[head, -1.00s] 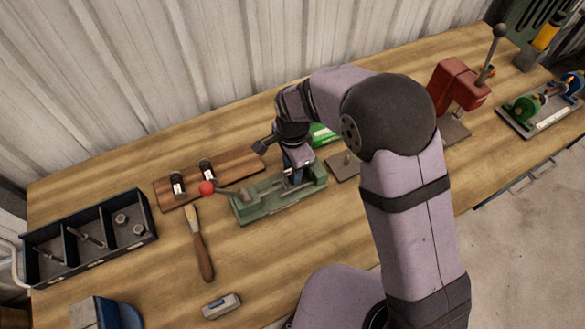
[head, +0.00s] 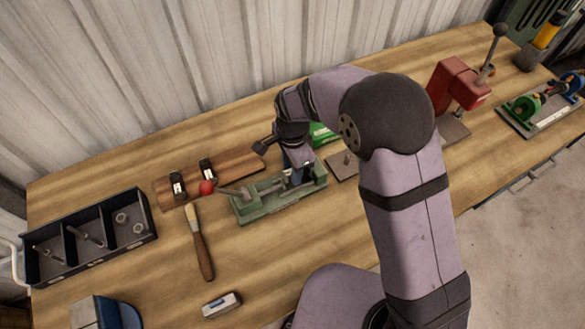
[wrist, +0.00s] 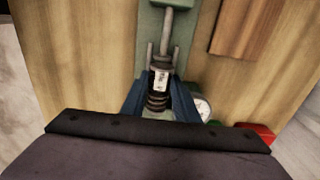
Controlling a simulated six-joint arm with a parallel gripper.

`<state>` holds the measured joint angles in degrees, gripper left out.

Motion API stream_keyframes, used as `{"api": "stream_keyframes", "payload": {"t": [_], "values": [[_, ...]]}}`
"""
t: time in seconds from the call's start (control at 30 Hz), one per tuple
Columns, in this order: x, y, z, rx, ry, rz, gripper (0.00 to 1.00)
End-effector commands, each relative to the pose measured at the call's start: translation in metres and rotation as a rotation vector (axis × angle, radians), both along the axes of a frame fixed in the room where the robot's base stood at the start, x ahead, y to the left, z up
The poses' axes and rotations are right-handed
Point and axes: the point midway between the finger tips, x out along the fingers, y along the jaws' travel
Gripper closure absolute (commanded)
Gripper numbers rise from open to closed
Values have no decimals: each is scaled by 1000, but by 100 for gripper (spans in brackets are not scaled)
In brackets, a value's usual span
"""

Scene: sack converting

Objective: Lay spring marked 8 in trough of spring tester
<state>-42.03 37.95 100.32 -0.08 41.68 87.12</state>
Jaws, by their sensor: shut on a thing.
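My gripper (head: 296,174) reaches down over the right end of the green spring tester (head: 250,210). In the wrist view its blue fingers (wrist: 158,92) are shut on a dark coil spring (wrist: 158,102) with a white label. The label's mark is too small to read. The spring lies in line with the tester's rod (wrist: 168,46), between two thin upright pins. It is at the trough, but I cannot tell whether it touches the bottom. In the head view the spring is mostly hidden by my gripper. The tester's lever ends in a red knob (head: 207,188) at its left.
Two more labelled dark springs (head: 206,169) sit on a wooden board (head: 236,165) behind the tester. A brush (head: 201,245) and a blue divided tray (head: 92,262) are to the left. A red press (head: 457,86) stands at the right. The bench front is mostly clear.

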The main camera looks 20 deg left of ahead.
Motion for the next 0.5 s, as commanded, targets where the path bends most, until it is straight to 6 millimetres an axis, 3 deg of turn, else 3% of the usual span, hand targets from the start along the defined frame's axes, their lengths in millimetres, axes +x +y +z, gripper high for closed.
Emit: {"api": "stream_keyframes", "payload": {"t": [0.5], "values": [[0,0,-8,1,-1,0,97]]}}
